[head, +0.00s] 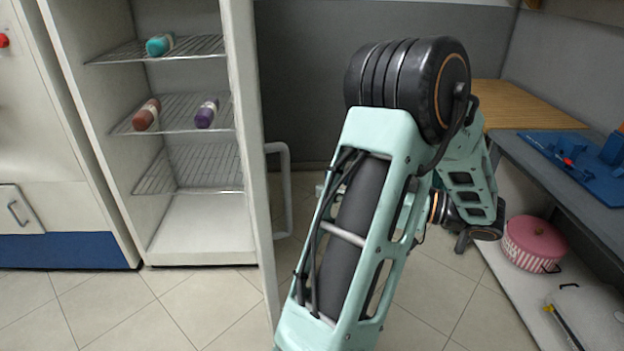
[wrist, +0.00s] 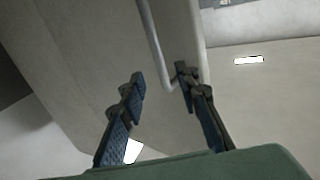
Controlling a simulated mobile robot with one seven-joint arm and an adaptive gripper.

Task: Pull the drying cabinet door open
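The drying cabinet (head: 200,220) stands at the left in the head view, its inside exposed. Its white door (head: 247,130) is swung out and seen nearly edge-on. The door's pale bar handle (head: 287,190) sticks out to the right. In the wrist view the door panel (wrist: 110,60) fills much of the picture, and the handle (wrist: 153,45) runs down between my fingertips. My gripper (wrist: 160,80) is open, its two fingers apart; neither clearly touches the handle. In the head view my arm stands right of the door, and the fingers cannot be made out clearly.
Wire shelves (head: 185,110) inside the cabinet hold a teal roll (head: 160,45), a reddish one (head: 146,114) and a purple one (head: 206,113). A grey worktop (head: 540,165) and pink striped box (head: 535,245) are at the right. Tiled floor (head: 205,305) before the cabinet is clear.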

